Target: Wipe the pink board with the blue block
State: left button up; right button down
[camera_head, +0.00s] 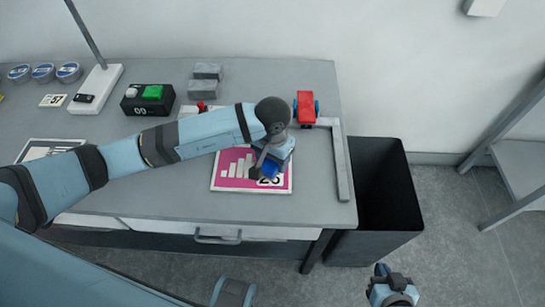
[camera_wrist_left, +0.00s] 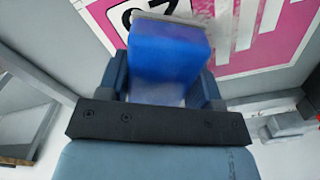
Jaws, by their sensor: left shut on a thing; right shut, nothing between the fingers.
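The pink board (camera_head: 226,173) lies flat on the grey table near its front right. It carries white bars and a number label, and it also shows in the left wrist view (camera_wrist_left: 282,38). My left gripper (camera_head: 268,168) is over the right part of the board and shut on the blue block (camera_wrist_left: 168,55). The block's far end is at the board's surface near the number label; I cannot tell whether it touches. The arm hides the board's upper edge. My right gripper (camera_head: 392,284) is shut and empty, low at the bottom right, off the table.
A red toy car (camera_head: 306,107) stands behind the board, beside a grey L-shaped edge strip (camera_head: 341,165). A black bin (camera_head: 386,195) stands right of the table. A black box with a green button (camera_head: 148,98) and grey blocks (camera_head: 202,89) are at the back.

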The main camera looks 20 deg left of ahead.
pick_arm(q)
jog(key=shift+f+b, duration=0.6)
jog(key=shift+f, duration=0.15)
